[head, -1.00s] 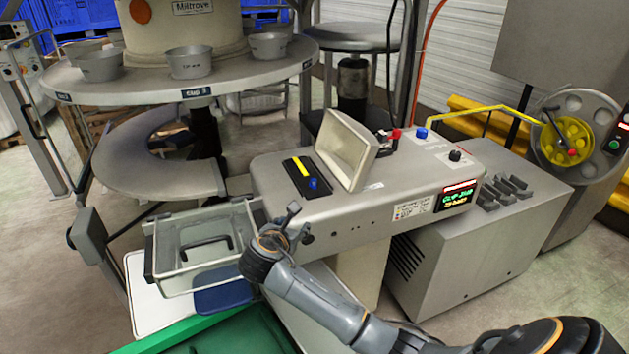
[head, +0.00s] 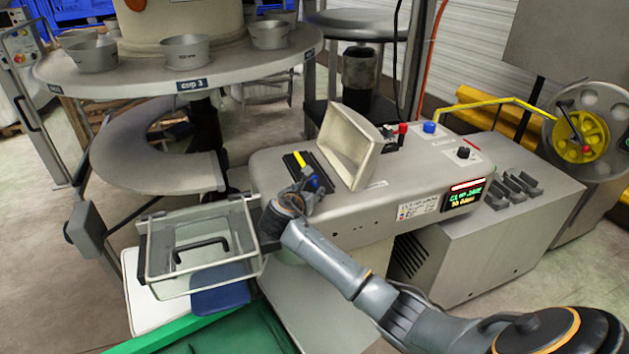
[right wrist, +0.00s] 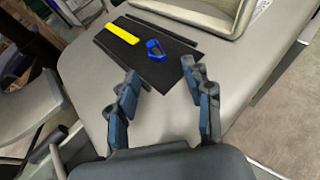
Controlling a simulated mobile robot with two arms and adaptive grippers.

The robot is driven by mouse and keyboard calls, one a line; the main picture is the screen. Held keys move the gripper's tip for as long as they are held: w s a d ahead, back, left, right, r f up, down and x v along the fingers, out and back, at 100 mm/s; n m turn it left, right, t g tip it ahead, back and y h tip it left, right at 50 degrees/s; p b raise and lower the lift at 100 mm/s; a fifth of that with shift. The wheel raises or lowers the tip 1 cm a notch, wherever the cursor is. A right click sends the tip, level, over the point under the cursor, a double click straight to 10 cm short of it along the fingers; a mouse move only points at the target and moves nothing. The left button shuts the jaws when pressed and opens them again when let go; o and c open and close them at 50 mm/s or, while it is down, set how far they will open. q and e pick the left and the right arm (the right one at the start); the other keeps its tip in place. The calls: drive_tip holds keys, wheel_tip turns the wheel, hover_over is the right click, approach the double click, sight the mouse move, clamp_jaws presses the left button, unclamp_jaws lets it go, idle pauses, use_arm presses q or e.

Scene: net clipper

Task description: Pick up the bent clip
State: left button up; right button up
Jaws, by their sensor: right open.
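A small blue looped piece, which looks like the bent clip (right wrist: 154,47), lies on a black plate (right wrist: 172,70) on top of the grey clipper machine. In the head view the blue piece (head: 314,183) is partly hidden by my right gripper (head: 305,190). In the right wrist view my right gripper (right wrist: 160,76) is open and empty, with its fingertips at the plate's near edge and the blue piece just beyond the gap between them. A yellow strip (right wrist: 119,34) lies beside it on the plate. My left gripper is not in view.
A raised, tilted pale cover (head: 352,145) stands just behind the black plate. A clear-walled drawer (head: 200,290) with a black handle sticks out at the left. A round table with cups (head: 95,55) is at the back left. Red and blue knobs (head: 429,127) stand on the right.

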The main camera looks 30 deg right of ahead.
sight(313, 182)
drive_tip(key=x, duration=0.5)
drive_tip(key=shift+w+r, duration=0.2)
drive_tip(key=shift+r, duration=0.2)
drive_tip(key=c, duration=0.8)
